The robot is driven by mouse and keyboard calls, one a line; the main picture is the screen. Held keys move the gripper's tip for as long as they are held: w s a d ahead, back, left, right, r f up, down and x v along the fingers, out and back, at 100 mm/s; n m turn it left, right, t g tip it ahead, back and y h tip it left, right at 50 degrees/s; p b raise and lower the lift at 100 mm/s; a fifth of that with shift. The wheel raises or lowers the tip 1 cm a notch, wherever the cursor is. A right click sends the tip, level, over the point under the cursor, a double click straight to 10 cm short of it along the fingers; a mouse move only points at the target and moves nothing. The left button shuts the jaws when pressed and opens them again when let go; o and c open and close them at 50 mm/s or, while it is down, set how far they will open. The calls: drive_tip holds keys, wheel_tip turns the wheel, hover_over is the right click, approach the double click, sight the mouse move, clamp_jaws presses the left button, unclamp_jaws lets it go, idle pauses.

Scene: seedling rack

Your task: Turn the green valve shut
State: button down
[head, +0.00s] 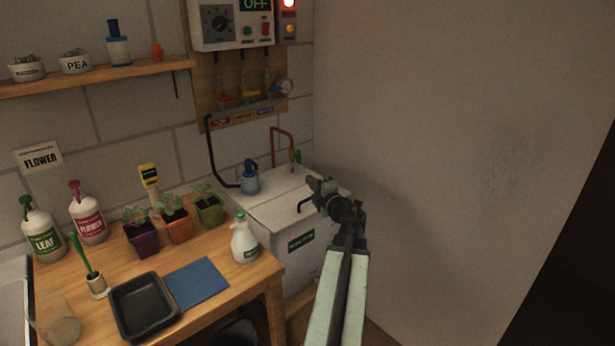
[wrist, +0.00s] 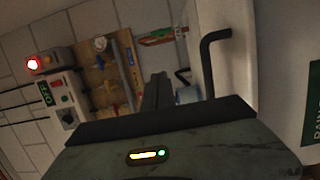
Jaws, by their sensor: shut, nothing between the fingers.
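The green valve (head: 298,158) is a small green piece at the foot of the bent red pipe (head: 282,133), at the back right of the white tank (head: 290,240). It is small and its handle position cannot be told. In the wrist view a red and green part (wrist: 163,36) shows past my fingers, too small to make out well. My gripper (head: 318,185) is over the right front part of the tank, in front of the valve and apart from it. Its fingers (wrist: 157,90) are together and hold nothing.
A black handle (wrist: 210,55) rises from the tank lid close by my gripper. A blue pump (head: 250,180) with a black hose stands on the tank. A white spray bottle (head: 244,238) and seedling pots stand on the bench to the left. A wall is at right.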

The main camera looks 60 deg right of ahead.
approach(299, 157)
drive_tip(key=w, duration=0.5)
drive_tip(key=w+r, duration=0.1)
drive_tip(key=w, duration=0.2)
drive_tip(key=shift+a, duration=0.4)
drive_tip(key=d, duration=0.3)
drive_tip(key=shift+s+d, duration=0.1)
drive_tip(key=shift+s, duration=0.3)
drive_tip(key=shift+s+d, duration=0.15)
drive_tip(key=shift+d, duration=0.1)
